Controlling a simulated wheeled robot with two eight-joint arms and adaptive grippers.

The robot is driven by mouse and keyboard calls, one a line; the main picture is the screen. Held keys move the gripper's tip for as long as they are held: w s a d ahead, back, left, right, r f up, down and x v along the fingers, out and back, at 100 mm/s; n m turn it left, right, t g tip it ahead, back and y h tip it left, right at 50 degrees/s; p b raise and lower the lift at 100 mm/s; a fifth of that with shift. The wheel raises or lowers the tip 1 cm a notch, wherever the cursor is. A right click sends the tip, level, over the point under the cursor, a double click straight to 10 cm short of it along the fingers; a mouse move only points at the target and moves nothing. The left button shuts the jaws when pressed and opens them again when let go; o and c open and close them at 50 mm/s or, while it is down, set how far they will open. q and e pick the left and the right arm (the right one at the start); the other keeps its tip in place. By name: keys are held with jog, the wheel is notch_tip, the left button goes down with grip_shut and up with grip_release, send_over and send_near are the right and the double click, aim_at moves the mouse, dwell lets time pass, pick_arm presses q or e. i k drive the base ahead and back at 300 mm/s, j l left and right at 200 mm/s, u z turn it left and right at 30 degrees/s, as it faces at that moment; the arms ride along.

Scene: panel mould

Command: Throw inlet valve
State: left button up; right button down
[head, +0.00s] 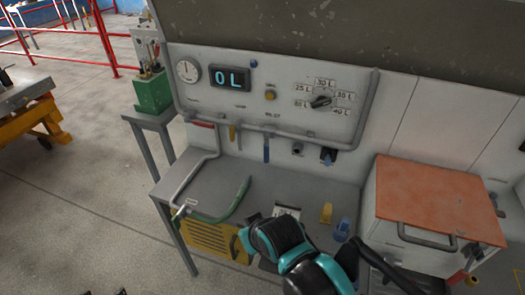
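A grey pipe runs down the left of the bench to a small valve fitting (180,211) with a pale handle, beside a small label and a green hose (236,200). Under the panel pipe hang a yellow lever (232,133) and a blue lever (266,149), both pointing down. The labels are too small to read, so I cannot tell which is the inlet valve. My black and teal arm (298,259) reaches over the bench front; its fingers cannot be made out. Small dark tips at the bottom left may be my other gripper.
The panel carries a round gauge (187,71), a display (230,78) reading 0 L and a litre selector knob (320,101). An orange-lidded box (438,198) stands right. A yellow slatted crate (208,240) is at the bench's left front. Open floor lies left.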

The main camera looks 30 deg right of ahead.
aim_at(266, 147)
jog(key=l+z, duration=0.1)
jog(key=z, duration=0.95)
